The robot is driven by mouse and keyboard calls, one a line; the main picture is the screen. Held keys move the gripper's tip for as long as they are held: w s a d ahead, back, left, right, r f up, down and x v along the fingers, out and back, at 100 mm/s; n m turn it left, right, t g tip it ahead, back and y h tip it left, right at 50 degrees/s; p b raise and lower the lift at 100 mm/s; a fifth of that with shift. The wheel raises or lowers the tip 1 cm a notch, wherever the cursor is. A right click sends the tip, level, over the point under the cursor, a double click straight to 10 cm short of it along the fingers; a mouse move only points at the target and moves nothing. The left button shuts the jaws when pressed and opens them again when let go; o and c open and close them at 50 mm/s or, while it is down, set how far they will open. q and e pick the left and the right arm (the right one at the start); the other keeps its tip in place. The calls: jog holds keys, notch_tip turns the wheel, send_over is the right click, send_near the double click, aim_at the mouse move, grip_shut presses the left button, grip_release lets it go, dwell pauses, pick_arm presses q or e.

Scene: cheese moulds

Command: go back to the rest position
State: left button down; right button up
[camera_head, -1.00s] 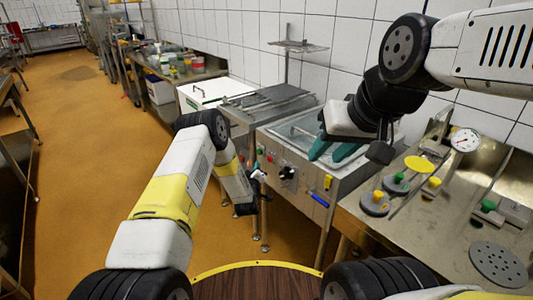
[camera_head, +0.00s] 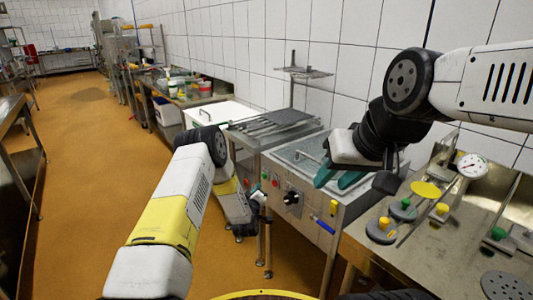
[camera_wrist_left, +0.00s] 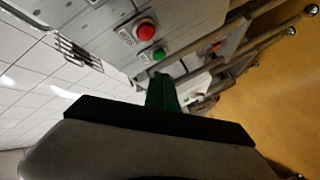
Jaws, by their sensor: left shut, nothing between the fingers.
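My left arm reaches in from the lower left in the head view and bends down at its elbow. My left gripper (camera_head: 258,200) is small at the end of that arm, in front of the steel machine, and its fingers are hard to make out there. In the left wrist view its dark green fingers (camera_wrist_left: 163,92) are together with nothing between them. My right arm comes in from the upper right. My right gripper (camera_head: 338,180) has two teal fingers pointing down and left, apart and empty, over the front of the steel machine.
The steel machine (camera_head: 300,222) has a red button (camera_wrist_left: 145,30) and a green button (camera_wrist_left: 159,53). At the right, a steel table (camera_head: 420,262) carries moulds with yellow and green knobs and a gauge (camera_head: 472,166). A white box (camera_head: 222,112) stands behind. Orange floor (camera_head: 90,190) is open at left.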

pick_arm(q)
notch_tip(320, 180, up, 12)
jog(key=w+a+m+g, duration=0.1)
jog(key=w+a+m, duration=0.1)
jog(key=s+a+r+m+g, duration=0.25)
jog(key=s+r, duration=0.35)
jog(key=r, duration=0.3)
jog(key=s+a+r+m+g, duration=0.1)
jog(key=s+a+r+g, duration=0.15)
jog(key=s+r, duration=0.6)
jog(key=s+a+r+m+g, duration=0.1)
jog(key=s+a+r, duration=0.1)
jog(key=s, duration=0.9)
jog(key=s+a+r+m+g, duration=0.1)
jog(key=s+a+r+g, duration=0.1)
jog(key=s, duration=0.9)
jog(key=s+a+r+m+g, duration=0.1)
jog(key=s+a+r, duration=0.1)
jog(key=s, duration=0.9)
jog(key=shift+s, duration=0.25)
